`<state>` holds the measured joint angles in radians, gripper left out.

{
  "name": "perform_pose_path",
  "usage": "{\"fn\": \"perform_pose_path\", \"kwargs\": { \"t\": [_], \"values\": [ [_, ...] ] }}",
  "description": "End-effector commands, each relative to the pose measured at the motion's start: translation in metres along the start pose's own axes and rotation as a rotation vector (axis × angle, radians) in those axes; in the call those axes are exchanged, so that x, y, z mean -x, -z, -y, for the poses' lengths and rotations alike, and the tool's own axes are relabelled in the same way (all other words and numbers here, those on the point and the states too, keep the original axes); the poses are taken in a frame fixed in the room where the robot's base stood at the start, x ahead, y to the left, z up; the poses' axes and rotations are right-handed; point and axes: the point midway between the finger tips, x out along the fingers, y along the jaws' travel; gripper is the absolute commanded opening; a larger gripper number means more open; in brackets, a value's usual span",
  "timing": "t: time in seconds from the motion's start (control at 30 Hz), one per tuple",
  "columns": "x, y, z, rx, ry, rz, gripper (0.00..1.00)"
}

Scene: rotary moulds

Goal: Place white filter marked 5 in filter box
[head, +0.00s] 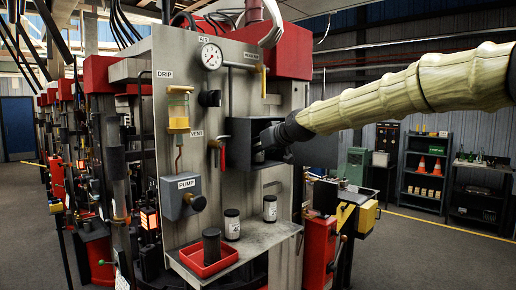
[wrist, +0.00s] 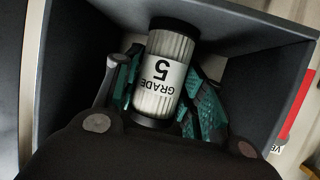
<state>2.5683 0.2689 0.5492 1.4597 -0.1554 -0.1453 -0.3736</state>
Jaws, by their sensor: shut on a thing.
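The white filter marked 5 (wrist: 158,75) is pleated, with black end caps and a "GRADE 5" label that reads upside down in the wrist view. My gripper (wrist: 163,88) is shut on it, with green-padded fingers on both sides. The filter and fingers are inside the open grey filter box (head: 321,151), whose walls surround them in the wrist view (wrist: 275,55). In the head view my gripper (head: 272,142) reaches into the box from the right and mostly hides the filter. Whether the filter touches the box floor or back cannot be told.
Below the box, a metal shelf (head: 255,244) holds two dark-capped filters (head: 232,224) (head: 270,208) and a red tray (head: 190,257) with a dark cylinder (head: 212,246). A red lever (head: 221,155), pump box (head: 181,197) and gauge (head: 211,56) are on the panel.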

Motion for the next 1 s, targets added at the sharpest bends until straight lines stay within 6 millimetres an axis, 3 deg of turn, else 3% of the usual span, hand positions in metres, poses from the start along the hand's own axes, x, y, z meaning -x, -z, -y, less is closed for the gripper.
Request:
{"fn": "perform_pose_path", "kwargs": {
  "t": [0.03, 0.13, 0.57, 1.0],
  "values": [
    [0.000, -0.001, 0.000, 0.000, 0.000, 0.000, 0.44],
    [0.000, -0.001, 0.000, 0.000, 0.000, 0.000, 0.62],
    [0.003, 0.002, 0.000, 0.000, 0.000, -0.001, 0.62],
    [0.060, 0.001, 0.000, 0.001, 0.000, -0.002, 0.62]
  ]
}}
